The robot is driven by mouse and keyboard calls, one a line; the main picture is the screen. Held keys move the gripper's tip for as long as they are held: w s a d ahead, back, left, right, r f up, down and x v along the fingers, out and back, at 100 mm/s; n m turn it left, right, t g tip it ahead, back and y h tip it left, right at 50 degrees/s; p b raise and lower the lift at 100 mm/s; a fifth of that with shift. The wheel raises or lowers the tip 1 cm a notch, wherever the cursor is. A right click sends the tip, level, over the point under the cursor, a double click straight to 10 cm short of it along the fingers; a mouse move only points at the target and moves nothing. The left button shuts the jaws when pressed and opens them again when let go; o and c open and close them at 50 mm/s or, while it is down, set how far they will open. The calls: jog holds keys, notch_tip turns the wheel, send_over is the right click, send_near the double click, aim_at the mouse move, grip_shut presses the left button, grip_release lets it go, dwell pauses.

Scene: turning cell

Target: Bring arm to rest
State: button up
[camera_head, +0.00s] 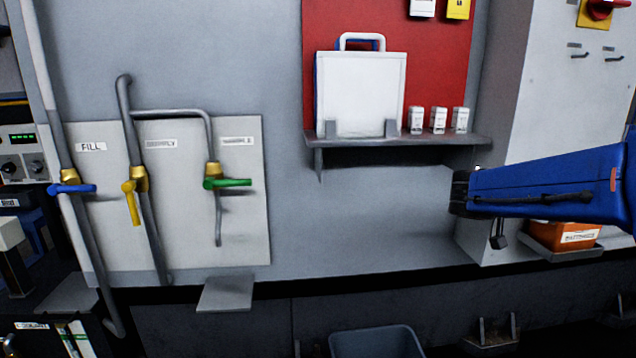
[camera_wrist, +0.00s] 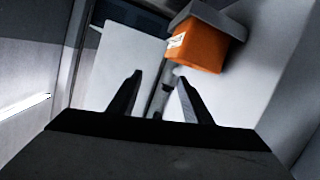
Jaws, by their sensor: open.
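My gripper (camera_wrist: 158,77) is open in the wrist view, its two dark fingers spread apart. A small dark item shows between or behind the fingers; I cannot tell whether it is touched. A pale panel lies beyond the fingers. My blue arm reaches in from the right edge of the head view, in front of the grey cabinet (camera_head: 545,90). I cannot make out the fingers in the head view.
An orange bin (camera_head: 563,235) sits on a small shelf under my arm; it also shows in the wrist view (camera_wrist: 200,48). A shelf (camera_head: 440,141) holds a white case (camera_head: 360,92) and small white boxes. Valve pipes stand left; a blue-grey tub (camera_head: 375,342) is below.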

jog(key=s+a+f+n+y, duration=0.6)
jog(key=s+a+f+y, duration=0.1)
jog(key=s+a+f, duration=0.4)
jog(key=s+a+f+n+t+y, duration=0.1)
jog(key=s+a+f+n+y, duration=0.2)
jog(key=a, duration=0.4)
jog(key=s+a+f+n+t+y, duration=0.1)
jog(key=s+a+f+n+y, duration=0.3)
jog(key=a, duration=0.4)
jog(key=s+y, duration=0.1)
jog(key=s, duration=0.1)
jog(key=shift+s+a+f+n, duration=0.25)
jog(key=shift+s+a+n, duration=0.05)
